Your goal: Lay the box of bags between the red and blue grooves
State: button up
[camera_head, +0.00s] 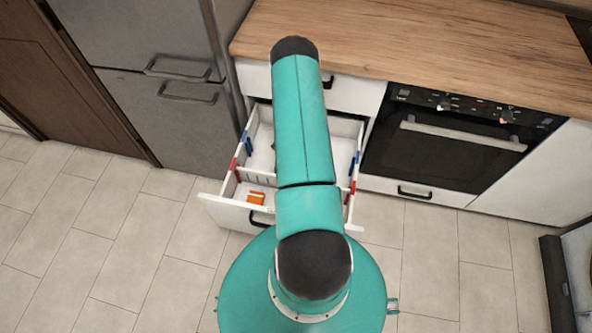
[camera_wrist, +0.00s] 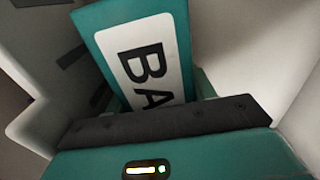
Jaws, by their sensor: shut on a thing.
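The box of bags (camera_wrist: 118,42) is teal with a white label reading "BA" in black, and it fills the upper middle of the wrist view. In the head view my arm hides both gripper and box. The open drawer (camera_head: 215,208) has red grooves (camera_head: 234,164) and blue grooves (camera_head: 244,138) on its left wall. Its right wall also shows a red mark (camera_head: 352,187) and a blue mark (camera_head: 356,157).
A divider (camera_head: 255,176) crosses the drawer near the red grooves. A small orange object (camera_head: 256,198) lies in the front compartment. A wooden counter (camera_head: 430,40) lies above, an oven (camera_head: 440,145) stands right and a grey fridge (camera_head: 165,110) stands left.

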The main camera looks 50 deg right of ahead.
jog(key=shift+f, duration=0.35)
jog(key=o, duration=1.3)
jog(key=shift+c, duration=0.2)
notch_tip(320, 180, up, 12)
jog(key=shift+f, duration=0.15)
jog(key=w+a+r+n, duration=0.4)
jog(key=w+a+n, duration=0.4)
jog(key=w+a+r+n, duration=0.4)
jog(key=w+a+n, duration=0.3)
jog(key=w+n, duration=0.1)
jog(key=shift+w+a+r+n, duration=0.35)
jog(key=shift+w+r+n, duration=0.05)
jog(key=shift+w, duration=0.4)
